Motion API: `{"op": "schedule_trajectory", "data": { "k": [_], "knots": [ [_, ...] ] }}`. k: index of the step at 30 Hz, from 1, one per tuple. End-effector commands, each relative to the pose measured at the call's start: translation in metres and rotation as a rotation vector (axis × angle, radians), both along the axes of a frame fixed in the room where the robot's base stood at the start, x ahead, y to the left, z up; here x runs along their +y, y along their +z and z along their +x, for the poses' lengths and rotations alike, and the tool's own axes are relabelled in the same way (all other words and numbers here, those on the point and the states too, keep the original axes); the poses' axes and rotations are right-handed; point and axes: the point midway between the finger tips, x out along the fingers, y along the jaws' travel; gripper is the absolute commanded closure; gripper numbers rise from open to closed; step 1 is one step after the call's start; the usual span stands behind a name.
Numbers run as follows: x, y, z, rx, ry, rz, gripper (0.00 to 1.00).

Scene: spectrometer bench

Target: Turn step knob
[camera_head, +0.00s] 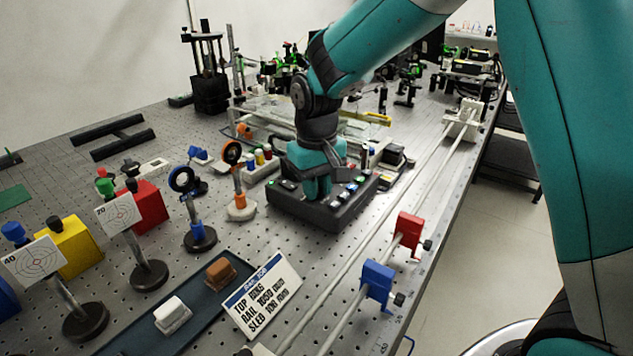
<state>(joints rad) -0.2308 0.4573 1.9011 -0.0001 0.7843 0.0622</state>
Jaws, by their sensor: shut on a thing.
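A black control box (322,214) with several small colored buttons stands on the perforated bench, near the middle of the view. My gripper (318,192) points down onto the top of this box, at its left-middle part. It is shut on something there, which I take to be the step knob. The knob itself is hidden under the gripper, so I cannot tell which way it is turned. My teal and dark-grey wrist blocks part of the box's back edge.
A white sign (262,298), a red clamp block (408,232) and a blue clamp block (377,283) on rails stand in front. Ring mounts (184,180) and target cards (38,262) stand to the left. Glass and optics crowd behind the box. The bench edge lies to the right.

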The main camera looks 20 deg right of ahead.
Motion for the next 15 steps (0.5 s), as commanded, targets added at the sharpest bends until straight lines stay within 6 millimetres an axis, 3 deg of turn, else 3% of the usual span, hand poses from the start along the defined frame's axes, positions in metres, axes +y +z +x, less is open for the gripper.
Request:
{"op": "schedule_trajectory", "data": {
  "k": [15],
  "knots": [
    [0.0003, 0.0027, 0.0009, -0.003, 0.421, 0.0, 1.0]
  ]
}}
